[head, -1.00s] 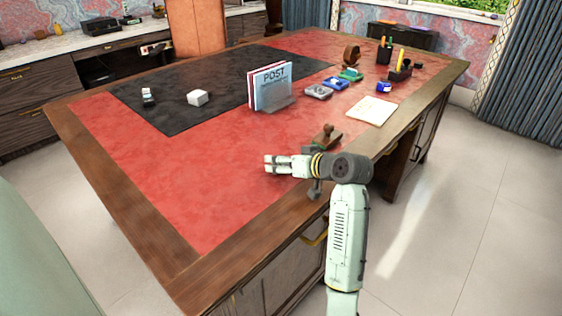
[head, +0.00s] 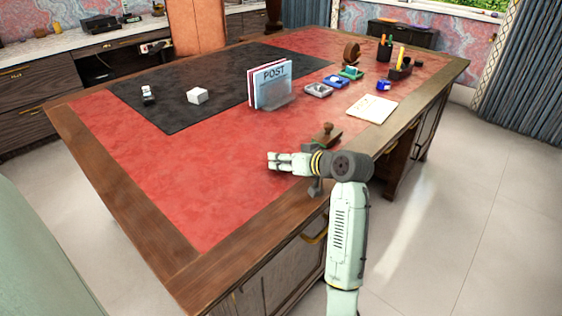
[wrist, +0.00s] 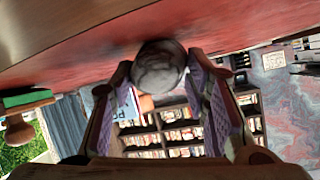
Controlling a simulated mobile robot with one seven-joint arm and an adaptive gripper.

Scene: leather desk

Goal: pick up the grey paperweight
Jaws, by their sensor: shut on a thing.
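The grey paperweight (wrist: 159,68) is a rounded, marbled dark-grey piece between my fingertips in the wrist view. My gripper (head: 271,161) is low over the near part of the red desk top, with its fingers pointing left in the head view. In the wrist view my two purple-padded fingers stand on either side of the paperweight and are shut on it.
A wooden-handled blotter (head: 325,137) lies close behind my wrist. A letter rack marked POST (head: 271,87) stands further back, with a white block (head: 197,97) to its left. A cream paper (head: 371,109) lies to the right. The red leather left of my gripper is clear.

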